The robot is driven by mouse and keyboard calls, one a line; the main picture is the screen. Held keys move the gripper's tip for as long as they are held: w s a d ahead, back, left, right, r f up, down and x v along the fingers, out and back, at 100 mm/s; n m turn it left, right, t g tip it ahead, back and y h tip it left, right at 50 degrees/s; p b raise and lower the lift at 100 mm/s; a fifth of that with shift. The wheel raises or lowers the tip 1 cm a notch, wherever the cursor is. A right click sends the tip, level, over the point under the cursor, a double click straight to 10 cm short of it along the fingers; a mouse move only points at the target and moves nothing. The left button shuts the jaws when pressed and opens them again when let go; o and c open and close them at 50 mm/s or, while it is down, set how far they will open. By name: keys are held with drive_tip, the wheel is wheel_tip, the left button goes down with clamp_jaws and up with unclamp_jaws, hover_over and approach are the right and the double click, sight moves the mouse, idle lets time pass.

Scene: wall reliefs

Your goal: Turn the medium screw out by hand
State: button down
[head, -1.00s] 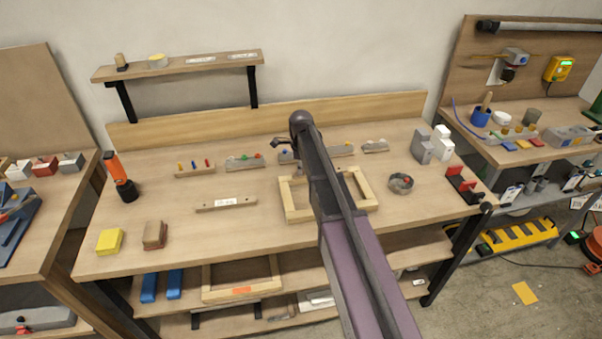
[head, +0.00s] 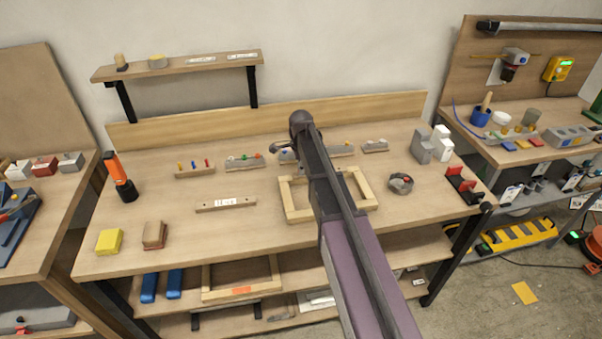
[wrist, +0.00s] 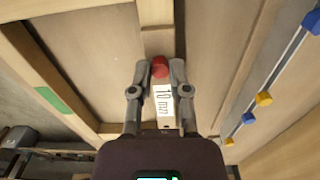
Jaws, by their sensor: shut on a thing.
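In the wrist view my gripper (wrist: 160,70) has its two fingers closed in on a small red head (wrist: 160,64), one fingertip on each side. The red head is at the far end of a pale block (wrist: 164,108) marked "10 mm". I take the red head for the screw, but its shaft is hidden and I cannot tell how far it stands out.
A wooden frame (head: 298,214) lies on the bench under my arm. Blue and yellow pieces (wrist: 264,99) line a rail at right in the wrist view.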

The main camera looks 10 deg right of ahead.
drive_tip(key=shift+n, duration=1.6)
drive_tip(key=n, duration=0.3)
drive_tip(key=shift+n, duration=1.1)
drive_tip(key=shift+n, duration=2.6)
drive_tip(key=c, duration=0.8)
unclamp_jaws()
